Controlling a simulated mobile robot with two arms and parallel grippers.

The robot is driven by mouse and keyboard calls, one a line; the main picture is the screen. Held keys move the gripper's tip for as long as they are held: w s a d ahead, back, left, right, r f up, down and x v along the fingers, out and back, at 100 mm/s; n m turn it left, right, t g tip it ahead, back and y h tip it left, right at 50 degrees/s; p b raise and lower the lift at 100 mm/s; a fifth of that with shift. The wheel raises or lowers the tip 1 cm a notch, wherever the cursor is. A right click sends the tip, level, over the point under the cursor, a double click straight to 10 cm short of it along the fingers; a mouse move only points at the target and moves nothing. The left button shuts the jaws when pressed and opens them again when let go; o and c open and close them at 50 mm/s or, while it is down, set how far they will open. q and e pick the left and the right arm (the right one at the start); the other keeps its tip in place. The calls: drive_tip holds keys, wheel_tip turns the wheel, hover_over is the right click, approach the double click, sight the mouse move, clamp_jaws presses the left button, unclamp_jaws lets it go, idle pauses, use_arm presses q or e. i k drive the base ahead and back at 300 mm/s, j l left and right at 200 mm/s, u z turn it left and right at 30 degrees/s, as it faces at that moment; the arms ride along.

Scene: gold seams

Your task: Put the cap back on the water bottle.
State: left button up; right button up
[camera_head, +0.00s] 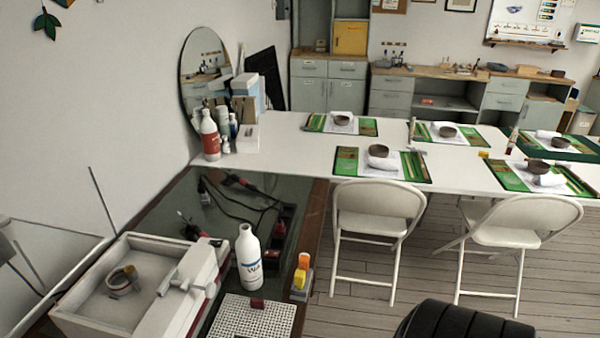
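The water bottle (249,262) is white with blue lettering and stands upright on the dark worktop at the lower middle. Its narrow white neck points up, and I see no separate cap on it. A small dark red piece (257,303) lies at the far edge of the white perforated mat, just in front of the bottle. It may be the cap, but it is too small to tell.
A white box (77,322) holding a small bowl stands left of the bottle. The perforated mat (240,325) lies in front; yellow and orange items (301,272) stand right. Cables and tools lie behind. A long white table (300,150) and two folding chairs stand beyond.

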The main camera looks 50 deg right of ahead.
sight(246, 246)
drive_tip(key=k+l, duration=0.2)
drive_tip(key=l, duration=0.2)
drive_tip(key=k+l+u, duration=0.1)
drive_tip(key=l, duration=0.3)
drive_tip(key=k+l, duration=0.25)
drive_tip(key=l, duration=0.15)
drive_tip(key=k+l+u, duration=0.1)
drive_tip(key=l, duration=0.3)
drive_tip(key=k, duration=0.1)
